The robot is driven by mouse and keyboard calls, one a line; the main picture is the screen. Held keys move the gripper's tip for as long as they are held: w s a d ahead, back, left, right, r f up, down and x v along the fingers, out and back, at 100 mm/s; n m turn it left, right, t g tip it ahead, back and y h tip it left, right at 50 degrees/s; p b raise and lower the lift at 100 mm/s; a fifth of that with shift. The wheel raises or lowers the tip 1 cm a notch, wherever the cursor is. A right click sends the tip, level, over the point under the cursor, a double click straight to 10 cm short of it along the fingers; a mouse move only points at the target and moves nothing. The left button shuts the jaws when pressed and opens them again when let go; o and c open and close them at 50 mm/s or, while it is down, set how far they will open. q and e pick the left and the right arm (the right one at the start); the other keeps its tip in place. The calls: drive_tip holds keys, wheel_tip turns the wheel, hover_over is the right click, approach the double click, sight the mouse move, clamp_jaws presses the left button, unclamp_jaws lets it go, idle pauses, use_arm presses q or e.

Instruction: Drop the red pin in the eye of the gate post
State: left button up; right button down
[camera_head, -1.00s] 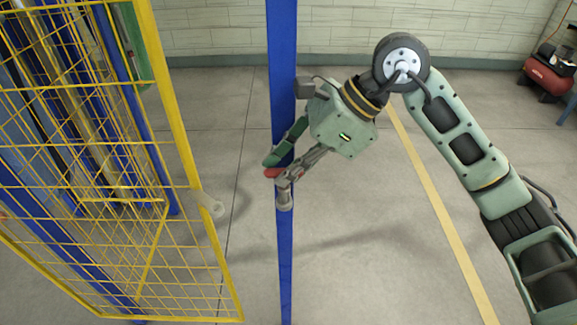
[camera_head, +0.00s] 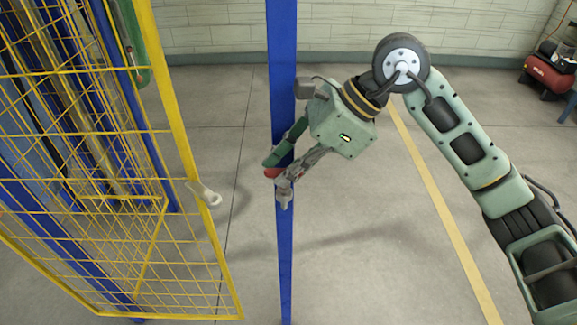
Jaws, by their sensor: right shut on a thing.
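My right gripper (camera_head: 277,172) is shut on the red pin (camera_head: 271,173), in front of the blue gate post (camera_head: 286,245) in the head view. Only a short red piece of the pin shows between the fingers. A small grey fitting (camera_head: 284,199) shows just below the fingertips against the post. I cannot tell whether it has the eye or whether the pin touches it. The yellow mesh gate (camera_head: 179,126) stands to the left, with a pale latch arm (camera_head: 205,193) ending in a ring. My left gripper is not in view.
A gap of bare concrete floor (camera_head: 240,240) lies between the gate and the post. The floor right of the post is clear, with a yellow line (camera_head: 437,197). A red machine (camera_head: 548,73) stands at the far right by the wall.

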drive_tip(key=shift+f, duration=0.4)
drive_tip(key=c, duration=1.7)
unclamp_jaws()
drive_tip(key=shift+s+r, duration=0.1)
drive_tip(key=shift+r, duration=0.05)
drive_tip(key=shift+o, duration=0.2)
drive_tip(key=shift+d+r, duration=0.3)
drive_tip(key=shift+r, duration=0.2)
drive_tip(key=v, duration=1)
drive_tip(key=shift+d+r, duration=0.25)
drive_tip(key=shift+d, duration=0.1)
